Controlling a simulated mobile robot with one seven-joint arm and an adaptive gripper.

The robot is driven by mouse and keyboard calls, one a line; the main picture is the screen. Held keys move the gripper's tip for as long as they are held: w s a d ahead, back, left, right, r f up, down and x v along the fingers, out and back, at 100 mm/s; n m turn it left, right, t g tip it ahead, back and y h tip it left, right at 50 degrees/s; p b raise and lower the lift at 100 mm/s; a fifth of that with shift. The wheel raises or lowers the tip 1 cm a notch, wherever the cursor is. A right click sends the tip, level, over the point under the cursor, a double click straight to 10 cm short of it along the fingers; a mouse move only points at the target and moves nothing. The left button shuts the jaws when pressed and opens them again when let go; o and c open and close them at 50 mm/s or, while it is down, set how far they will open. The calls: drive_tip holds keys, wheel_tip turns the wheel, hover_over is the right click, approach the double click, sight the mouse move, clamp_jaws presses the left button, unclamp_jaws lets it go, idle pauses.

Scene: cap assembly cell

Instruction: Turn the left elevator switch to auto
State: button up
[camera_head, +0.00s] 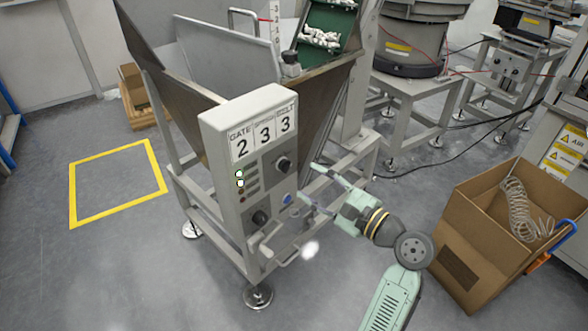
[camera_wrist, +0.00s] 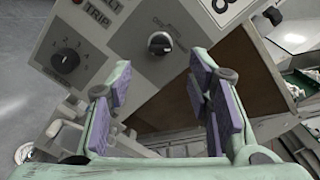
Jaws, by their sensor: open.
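A grey control box (camera_head: 248,165) stands on the front of the hopper's frame, with a panel reading GATE 2, 3 and 3. A dark knob (camera_head: 283,164) is at its upper right and another dark knob (camera_head: 260,217) lower down. My gripper (camera_head: 316,187) is open and empty, just right of the box, with fingers pointing toward it. In the wrist view, a black selector knob (camera_wrist: 160,43) lies ahead of and between the open fingers (camera_wrist: 160,88), apart from them. A numbered dial (camera_wrist: 65,61) is to its left. The small labels at the selector are not readable.
A metal bracket (camera_head: 285,254) juts out below the box. A cardboard box (camera_head: 480,235) with coiled hose stands at right.

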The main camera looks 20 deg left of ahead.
sight(289, 168)
drive_tip(key=p+x, duration=0.1)
drive_tip(key=x, duration=0.5)
drive_tip(key=shift+w+a, duration=0.1)
drive_tip(key=shift+a, duration=0.2)
clamp_jaws()
drive_tip(key=shift+n, duration=0.4)
drive_tip(key=shift+n+b, duration=1.8)
drive_tip(key=shift+n, duration=2.2)
